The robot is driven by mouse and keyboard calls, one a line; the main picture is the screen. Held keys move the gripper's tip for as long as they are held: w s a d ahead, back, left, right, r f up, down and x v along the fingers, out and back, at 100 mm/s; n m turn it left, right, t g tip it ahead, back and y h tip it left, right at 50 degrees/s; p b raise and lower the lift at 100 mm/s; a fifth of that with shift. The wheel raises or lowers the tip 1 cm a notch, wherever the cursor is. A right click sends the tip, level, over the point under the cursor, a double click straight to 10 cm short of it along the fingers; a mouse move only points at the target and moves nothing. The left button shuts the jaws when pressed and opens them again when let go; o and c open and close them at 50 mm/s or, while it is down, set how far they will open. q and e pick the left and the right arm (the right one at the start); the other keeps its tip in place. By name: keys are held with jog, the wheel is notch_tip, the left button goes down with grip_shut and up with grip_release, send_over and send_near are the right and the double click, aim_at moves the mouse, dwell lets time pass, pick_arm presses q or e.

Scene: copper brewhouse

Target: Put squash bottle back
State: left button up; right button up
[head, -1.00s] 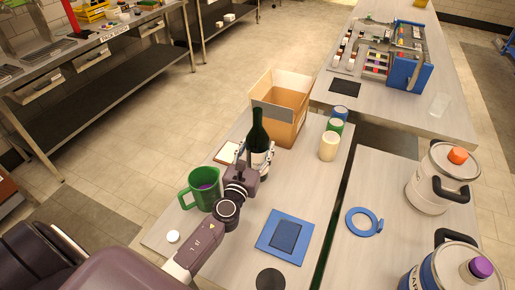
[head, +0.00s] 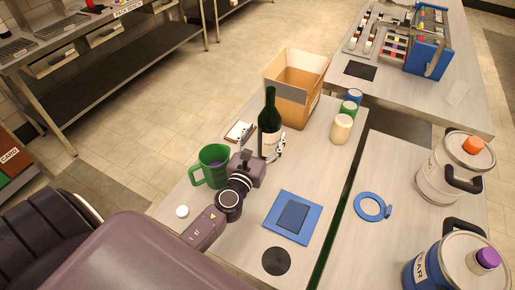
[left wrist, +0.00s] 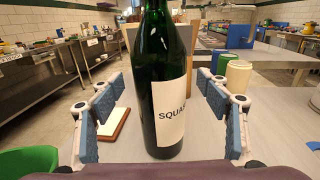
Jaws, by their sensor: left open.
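The squash bottle (head: 269,125) is dark green with a white label and stands upright on the near table. My left gripper (head: 262,149) is open, with one finger on each side of the bottle's lower part. In the left wrist view the bottle (left wrist: 162,80) stands upright between the spread blue-padded fingers of my left gripper (left wrist: 161,90), with a gap on both sides. Its label reads "SQUAS", with the rest turned out of sight. My right gripper is not in view.
An open cardboard box (head: 292,100) stands behind the bottle. Cream, green and blue canisters stand right. A blue mat (head: 293,217) and black disc (head: 276,261) lie in front.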

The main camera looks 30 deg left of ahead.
pick_arm(q)
jog(key=s+d+b, duration=0.1)
jog(key=s, duration=0.7)
jog(key=shift+d+b, duration=0.15)
jog(key=shift+b, duration=0.15)
